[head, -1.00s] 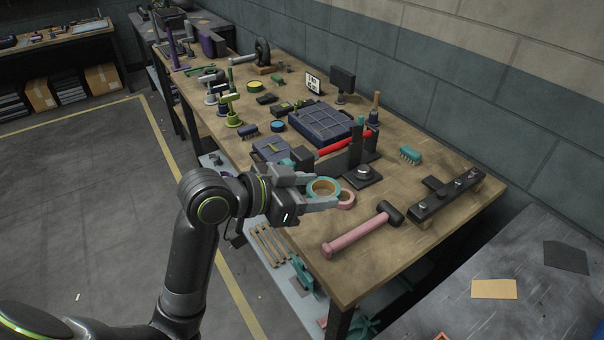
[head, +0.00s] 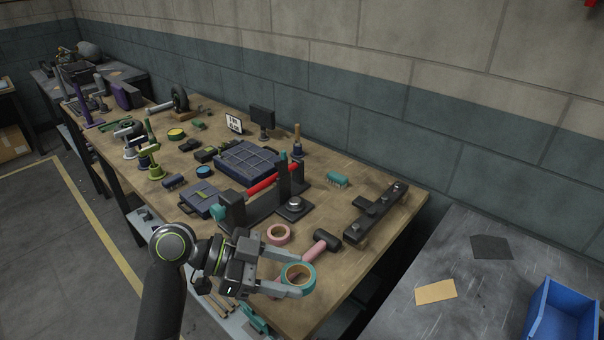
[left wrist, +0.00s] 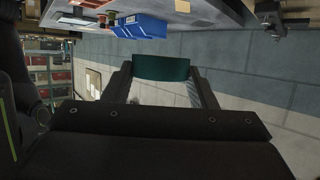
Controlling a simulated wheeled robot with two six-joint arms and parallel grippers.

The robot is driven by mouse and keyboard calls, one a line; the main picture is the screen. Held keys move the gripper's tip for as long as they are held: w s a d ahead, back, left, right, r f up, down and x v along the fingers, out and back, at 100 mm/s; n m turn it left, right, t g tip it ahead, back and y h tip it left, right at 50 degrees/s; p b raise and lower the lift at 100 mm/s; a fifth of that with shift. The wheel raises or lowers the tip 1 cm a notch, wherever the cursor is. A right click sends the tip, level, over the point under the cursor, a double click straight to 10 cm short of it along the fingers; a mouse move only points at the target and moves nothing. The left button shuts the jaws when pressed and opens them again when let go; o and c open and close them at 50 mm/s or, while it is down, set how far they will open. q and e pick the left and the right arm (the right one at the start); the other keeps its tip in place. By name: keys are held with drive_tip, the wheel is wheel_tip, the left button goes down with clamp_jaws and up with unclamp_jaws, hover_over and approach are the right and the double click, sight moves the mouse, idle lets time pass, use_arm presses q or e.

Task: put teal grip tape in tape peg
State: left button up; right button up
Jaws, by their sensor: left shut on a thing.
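The teal grip tape (head: 308,284) is a ring with a tan inner face. My left gripper (head: 296,274) is shut on it, with one finger on each side of the ring. It is held above the front edge of the workbench, near the pink mallet. In the left wrist view the tape (left wrist: 161,67) shows as a dark teal band between the two fingertips. Several upright stands and posts are on the bench, and I cannot tell which one is the tape peg. My right gripper is in neither view.
A pink tape ring (head: 278,235) lies on the wooden bench (head: 345,262). Behind the held tape are the pink mallet (head: 312,251) and a black rail with knobs (head: 376,216). A grey table (head: 440,265) with a blue bin (head: 562,312) stands at right.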

use_arm(q)
drive_tip(key=s+a+f+n+t+y, duration=0.2)
drive_tip(key=a+n+t, duration=0.4)
drive_tip(key=a, duration=0.8)
drive_tip(key=shift+s+a+t+y, duration=0.25)
drive_tip(key=shift+s+t+y, duration=0.05)
drive_tip(key=shift+s+t, duration=0.25)
